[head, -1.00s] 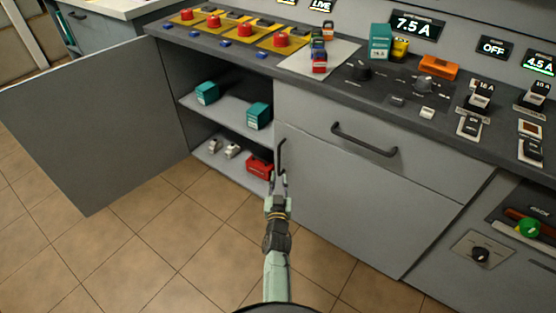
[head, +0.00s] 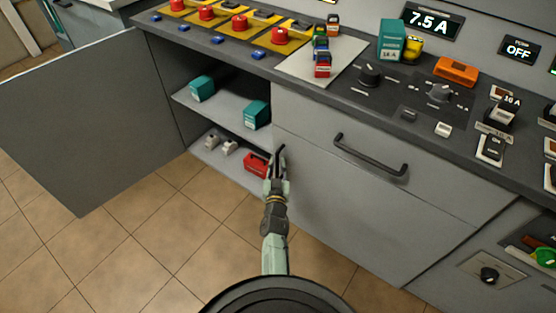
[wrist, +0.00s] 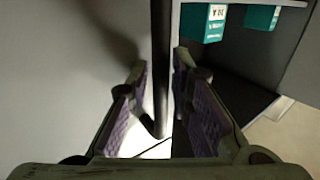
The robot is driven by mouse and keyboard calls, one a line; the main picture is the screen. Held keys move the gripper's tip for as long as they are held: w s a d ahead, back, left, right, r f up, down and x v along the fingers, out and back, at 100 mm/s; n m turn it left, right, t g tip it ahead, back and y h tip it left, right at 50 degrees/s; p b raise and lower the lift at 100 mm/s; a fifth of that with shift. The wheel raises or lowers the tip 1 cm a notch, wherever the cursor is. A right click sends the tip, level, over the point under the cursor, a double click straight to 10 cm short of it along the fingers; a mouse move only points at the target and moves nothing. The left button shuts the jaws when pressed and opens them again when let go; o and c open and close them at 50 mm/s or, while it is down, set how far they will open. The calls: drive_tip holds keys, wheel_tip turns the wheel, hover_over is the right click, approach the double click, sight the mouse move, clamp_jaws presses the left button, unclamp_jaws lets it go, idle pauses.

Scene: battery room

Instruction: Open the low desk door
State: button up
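The low door (head: 345,225) is a grey panel under the drawer, and it looks shut. Its dark vertical handle (head: 281,158) is near its left edge. My gripper (head: 277,176) is at this handle, pointing away from me. In the wrist view the handle bar (wrist: 160,70) runs down between the two purple-padded fingers of my gripper (wrist: 166,100). The fingers are apart, with a gap on each side of the bar. In the head view the fingers partly hide the handle's lower end.
Another door (head: 85,120) at the left stands wide open. Its shelf (head: 225,118) holds teal boxes (head: 202,88); a red item (head: 256,164) lies lower. A drawer with a horizontal handle (head: 370,160) is above the low door. Tiled floor (head: 150,240) is clear in front.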

drive_tip(key=shift+s, duration=0.1)
clamp_jaws()
drive_tip(key=shift+r, duration=0.1)
idle(0.5)
